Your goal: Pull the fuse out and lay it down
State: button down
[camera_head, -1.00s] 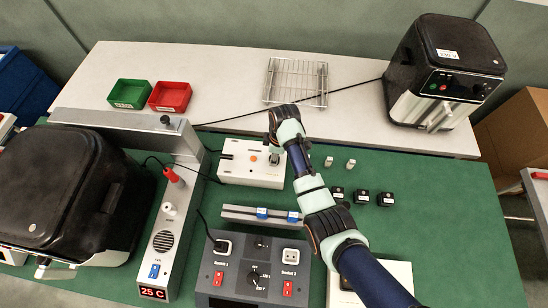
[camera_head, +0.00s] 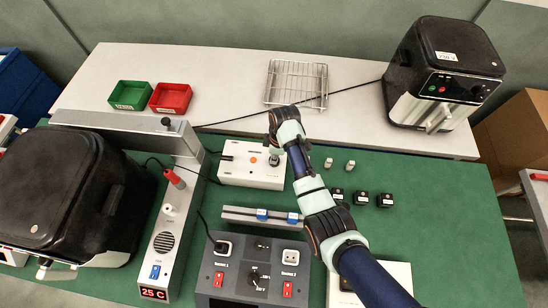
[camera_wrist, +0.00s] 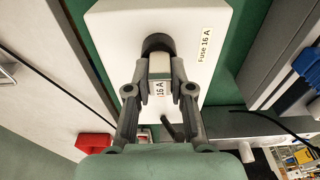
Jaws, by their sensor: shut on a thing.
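The white fuse box (camera_head: 237,166), with an orange button on top, stands on the green mat. The wrist view shows its white face (camera_wrist: 112,28) with the label "Fuse 16 A". My gripper (camera_wrist: 161,90) is shut on the fuse (camera_wrist: 159,68), a pale block marked "16 A", with one finger on each side. The fuse lines up with the round black socket (camera_wrist: 158,43); I cannot tell how deep it sits. In the head view my gripper is over the right part of the box, and my wrist hides most of the fuse.
Two small pale pieces (camera_head: 328,163) stand right of the box, with several black blocks (camera_head: 361,198) nearer. A rail with blue clips (camera_head: 240,215) and the socket panel (camera_head: 225,268) lie in front. Green (camera_head: 130,94) and red (camera_head: 171,97) bins and a wire rack (camera_head: 297,82) are behind.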

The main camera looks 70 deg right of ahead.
jog(key=shift+r+p, duration=0.95)
dwell(0.4)
jog(key=shift+r+p, duration=1.35)
jog(key=shift+p, duration=0.2)
notch_tip(320, 180, up, 3)
jog(key=p, duration=0.3)
jog(key=shift+r, duration=0.1)
